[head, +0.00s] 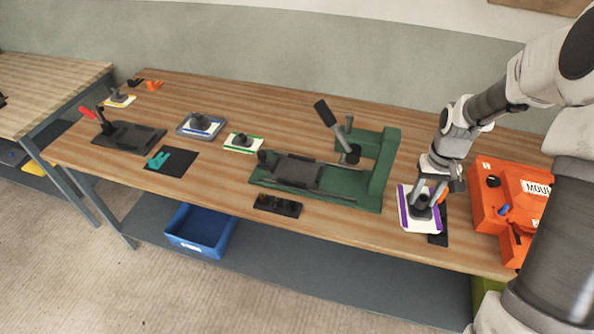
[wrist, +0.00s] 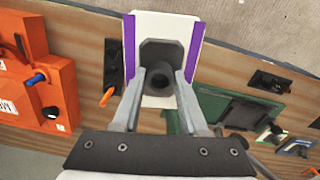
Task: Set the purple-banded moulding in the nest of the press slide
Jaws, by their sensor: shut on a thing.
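The purple-banded moulding (head: 406,212) is a white plate with purple side bands and a dark knobbed block. It also shows in the wrist view (wrist: 150,30). My gripper (head: 424,196) is shut on its dark knob, with one finger on each side in the wrist view (wrist: 161,80). The plate looks raised above the right part of the bench, as it overlaps the bench's front edge in the wrist view. The green press (head: 374,182) stands left of my gripper. Its dark grey slide (head: 298,172) lies on the press's left part, and I see nothing set on it.
An orange machine (head: 487,205) stands close on the right. The press lever (head: 325,113) leans upward. A black block (head: 278,205) sits before the press. Green-banded (head: 243,142) and blue-banded (head: 200,124) mouldings stand farther left.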

